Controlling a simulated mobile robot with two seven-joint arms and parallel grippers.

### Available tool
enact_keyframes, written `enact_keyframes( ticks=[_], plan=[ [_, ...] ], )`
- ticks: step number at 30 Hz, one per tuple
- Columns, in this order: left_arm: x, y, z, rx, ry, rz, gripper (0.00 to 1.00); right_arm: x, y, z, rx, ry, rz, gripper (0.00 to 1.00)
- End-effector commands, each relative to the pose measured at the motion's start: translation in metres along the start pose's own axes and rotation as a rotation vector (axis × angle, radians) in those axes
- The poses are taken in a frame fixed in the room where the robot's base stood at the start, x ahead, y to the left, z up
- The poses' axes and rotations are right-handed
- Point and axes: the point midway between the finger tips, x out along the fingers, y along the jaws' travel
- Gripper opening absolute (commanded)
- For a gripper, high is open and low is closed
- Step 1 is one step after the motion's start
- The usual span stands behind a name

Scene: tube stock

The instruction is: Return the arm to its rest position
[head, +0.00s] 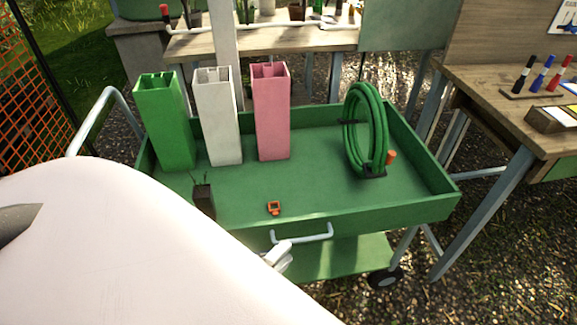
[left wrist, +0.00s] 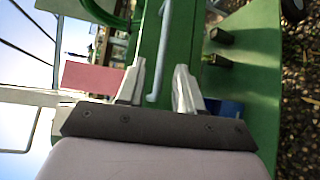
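My left arm (head: 130,245) is a large pale shape that fills the lower left of the head view. My left gripper (head: 278,254) shows at its end, just in front of the green cart's front wall and below the cart's pale handle (head: 303,234). In the left wrist view the gripper's two fingers (left wrist: 158,88) stand apart with nothing clamped between them. The handle (left wrist: 160,55) appears beyond and between the fingers; I cannot tell whether it is touched. My right gripper is in neither view.
The green cart (head: 400,208) holds green (head: 165,120), white (head: 218,115) and pink (head: 271,112) square tubes, a coiled green hose (head: 351,140), a small dark pot (head: 204,200) and a small orange item (head: 274,208). A wooden table (head: 480,85) with markers stands right.

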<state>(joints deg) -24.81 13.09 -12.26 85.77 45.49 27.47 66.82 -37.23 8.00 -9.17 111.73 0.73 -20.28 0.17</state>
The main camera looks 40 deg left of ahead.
Motion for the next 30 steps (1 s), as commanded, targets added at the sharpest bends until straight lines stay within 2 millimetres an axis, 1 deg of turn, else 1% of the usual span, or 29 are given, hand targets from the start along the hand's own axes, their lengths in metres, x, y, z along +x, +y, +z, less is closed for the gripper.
enact_keyframes(
  ticks=[3, 17, 20, 23, 25, 26, 27, 29, 30],
  plan=[
    [-0.003, 0.0, 0.0, 0.0, 0.0, 0.001, 0.36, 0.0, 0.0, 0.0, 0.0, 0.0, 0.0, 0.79],
    [-0.002, 0.0, 0.0, 0.0, 0.0, -0.001, 0.36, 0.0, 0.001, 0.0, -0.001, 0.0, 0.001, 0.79],
    [-0.003, 0.0, 0.004, 0.027, -0.012, -0.008, 0.36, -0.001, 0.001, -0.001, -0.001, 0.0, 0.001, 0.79],
    [-0.007, 0.003, 0.017, 0.141, -0.059, -0.033, 0.36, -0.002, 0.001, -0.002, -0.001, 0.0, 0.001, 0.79],
    [-0.012, 0.004, 0.032, 0.291, -0.118, -0.061, 0.36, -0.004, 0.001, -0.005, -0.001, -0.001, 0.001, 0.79],
    [-0.015, 0.004, 0.039, 0.371, -0.149, -0.075, 0.36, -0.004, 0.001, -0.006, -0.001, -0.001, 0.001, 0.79],
    [-0.019, 0.005, 0.048, 0.49, -0.192, -0.091, 0.36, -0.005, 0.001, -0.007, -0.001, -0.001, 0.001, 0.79],
    [-0.027, 0.006, 0.061, 0.683, -0.258, -0.116, 0.36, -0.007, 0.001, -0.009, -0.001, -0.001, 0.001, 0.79],
    [-0.032, 0.006, 0.067, 0.812, -0.301, -0.13, 0.36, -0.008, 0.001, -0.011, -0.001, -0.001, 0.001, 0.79]
  ],
)
